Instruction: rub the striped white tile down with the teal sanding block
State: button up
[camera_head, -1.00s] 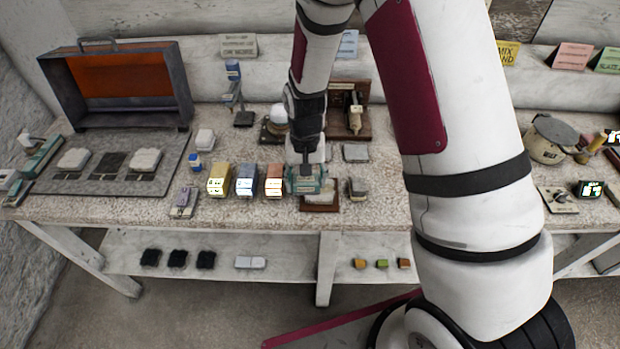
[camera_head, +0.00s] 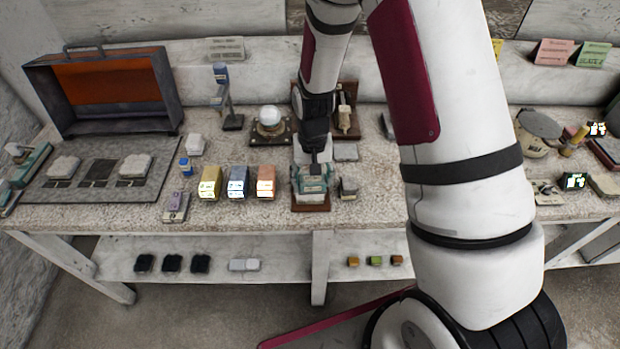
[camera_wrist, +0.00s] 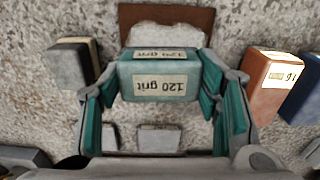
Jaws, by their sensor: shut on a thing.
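The teal sanding block (camera_wrist: 160,78), labelled "120 grit", is held between the teal-padded fingers of my gripper (camera_wrist: 160,88). In the head view the block (camera_head: 313,185) is over a brown board (camera_head: 311,208) near the bench's front edge. The white tile (camera_wrist: 166,37) lies on that board, partly hidden behind the block in the wrist view. I cannot make out its stripes, or whether the block touches it.
Orange (camera_head: 265,182), blue (camera_head: 238,182) and yellow (camera_head: 209,183) blocks stand left of the board. A small grey block (camera_head: 348,187) stands close on its right. An open case (camera_head: 110,90) is at the back left.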

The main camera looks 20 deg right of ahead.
jog(key=shift+w+a+f, duration=0.1)
jog(key=shift+w+a, duration=0.15)
jog(key=shift+a, duration=0.75)
jog(key=shift+w+a, duration=0.25)
jog(key=shift+a, duration=0.75)
jog(key=shift+s+d+r+p, duration=0.15)
jog(key=shift+d+r, duration=0.25)
jog(key=shift+d, duration=0.15)
jog(key=shift+s+d+r+p, duration=0.1)
jog(key=shift+d+r+p, duration=0.05)
jog(key=shift+d+r, duration=0.35)
jog(key=shift+f, duration=0.15)
jog(key=shift+r+p, duration=0.5)
jog(key=shift+r, duration=0.8)
